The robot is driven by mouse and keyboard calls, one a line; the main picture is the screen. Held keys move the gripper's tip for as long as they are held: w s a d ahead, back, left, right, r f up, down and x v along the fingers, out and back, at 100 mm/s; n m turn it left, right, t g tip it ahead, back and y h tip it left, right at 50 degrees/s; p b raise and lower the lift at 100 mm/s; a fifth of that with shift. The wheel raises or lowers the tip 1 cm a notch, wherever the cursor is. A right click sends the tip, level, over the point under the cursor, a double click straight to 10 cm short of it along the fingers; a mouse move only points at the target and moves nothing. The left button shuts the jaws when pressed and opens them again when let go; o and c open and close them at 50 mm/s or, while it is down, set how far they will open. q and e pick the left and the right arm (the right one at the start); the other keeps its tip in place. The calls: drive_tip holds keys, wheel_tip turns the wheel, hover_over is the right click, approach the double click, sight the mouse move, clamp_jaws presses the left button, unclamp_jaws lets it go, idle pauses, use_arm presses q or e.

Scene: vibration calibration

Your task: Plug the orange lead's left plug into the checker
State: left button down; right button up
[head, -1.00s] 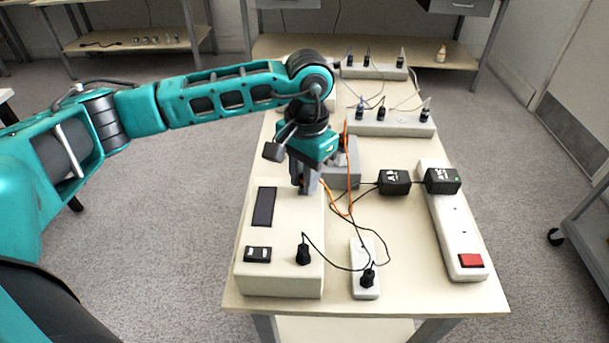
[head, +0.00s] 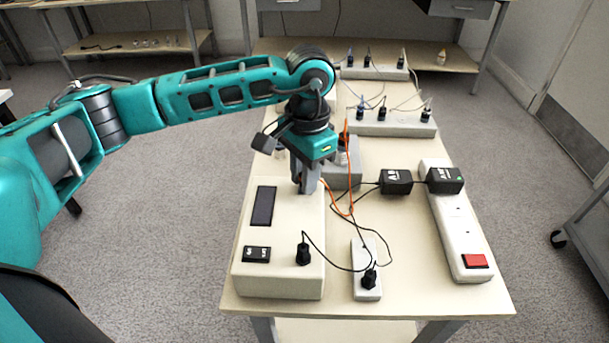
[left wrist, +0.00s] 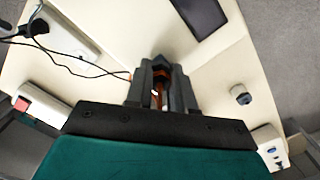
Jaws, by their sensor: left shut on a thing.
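The checker (head: 242,232) is a cream box at the table's near left, with a dark display (head: 263,206), a black labelled part and a black plug (head: 303,254) standing in its top. My left gripper (head: 307,188) points down at the checker's far right part, shut on the orange lead's plug. In the left wrist view a little orange (left wrist: 158,88) shows between the fingers; the rest of the plug is hidden. I cannot tell whether it touches the checker. The orange lead (head: 349,190) loops right of the gripper and up behind it. My right gripper is out of view.
A grey box (head: 347,176) stands just behind the gripper. Black cables cross to a small white strip (head: 362,255). More socket blocks (head: 395,128) stand farther back.

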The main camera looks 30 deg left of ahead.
use_arm(q)
drive_tip(key=shift+m+b, duration=0.5)
drive_tip(key=shift+m, duration=0.3)
drive_tip(key=c, duration=0.9)
unclamp_jaws()
drive_tip(key=shift+r+p, duration=1.3)
drive_tip(key=shift+r, duration=1.2)
